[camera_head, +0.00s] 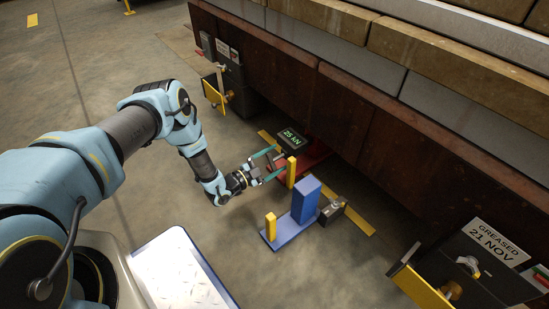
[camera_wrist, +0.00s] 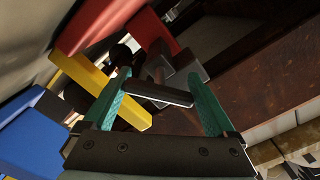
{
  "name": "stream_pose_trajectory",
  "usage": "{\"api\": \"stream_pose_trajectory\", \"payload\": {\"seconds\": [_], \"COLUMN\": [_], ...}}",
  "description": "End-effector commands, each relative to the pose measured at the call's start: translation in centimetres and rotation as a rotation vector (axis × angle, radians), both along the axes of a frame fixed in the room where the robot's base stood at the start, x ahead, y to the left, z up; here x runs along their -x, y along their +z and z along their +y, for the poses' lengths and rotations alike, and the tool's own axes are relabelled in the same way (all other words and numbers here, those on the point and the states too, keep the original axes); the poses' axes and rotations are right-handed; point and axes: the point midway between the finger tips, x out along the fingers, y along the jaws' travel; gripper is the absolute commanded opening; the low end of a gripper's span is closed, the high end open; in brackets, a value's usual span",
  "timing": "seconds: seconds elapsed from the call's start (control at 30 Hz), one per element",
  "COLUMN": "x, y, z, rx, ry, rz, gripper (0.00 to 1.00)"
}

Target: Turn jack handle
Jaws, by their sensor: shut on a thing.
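My gripper (camera_head: 278,162) reaches down beside the red jack (camera_head: 314,157) at the foot of the rusty brown wall. In the wrist view its two teal fingers (camera_wrist: 159,82) stand on either side of a dark bar, the jack handle (camera_wrist: 160,94). The gripper is shut on this handle, which spans the gap between the fingers. Red parts of the jack show beyond the fingers in the wrist view (camera_wrist: 155,35). A dark display (camera_head: 291,139) reading "25 kN" in green sits just behind the gripper. The handle is small and partly hidden in the head view.
A yellow post (camera_head: 291,173) stands close to the right of my gripper. A blue block stand (camera_head: 306,200) with a shorter yellow post (camera_head: 270,227) is nearer. Dark boxes with yellow plates flank the wall, one labelled "GREASED 21 NOV" (camera_head: 490,242). Open concrete floor lies to the left.

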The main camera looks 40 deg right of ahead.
Motion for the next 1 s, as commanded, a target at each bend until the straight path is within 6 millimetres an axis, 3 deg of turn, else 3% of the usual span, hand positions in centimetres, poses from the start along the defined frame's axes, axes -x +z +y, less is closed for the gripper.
{"api": "stream_pose_trajectory", "payload": {"seconds": [0.77,0.8,0.87,1.0], "x": [-0.08,-0.08,-0.08,-0.05], "y": [-0.12,-0.12,-0.11,-0.06], "z": [0.16,0.16,0.14,0.09], "rx": [0.003,0.003,0.003,0.004], "ry": [0.001,0.001,0.001,0.001], "rz": [-0.101,-0.101,-0.101,-0.101], "gripper": [0.35,0.95,1.00,1.00]}}
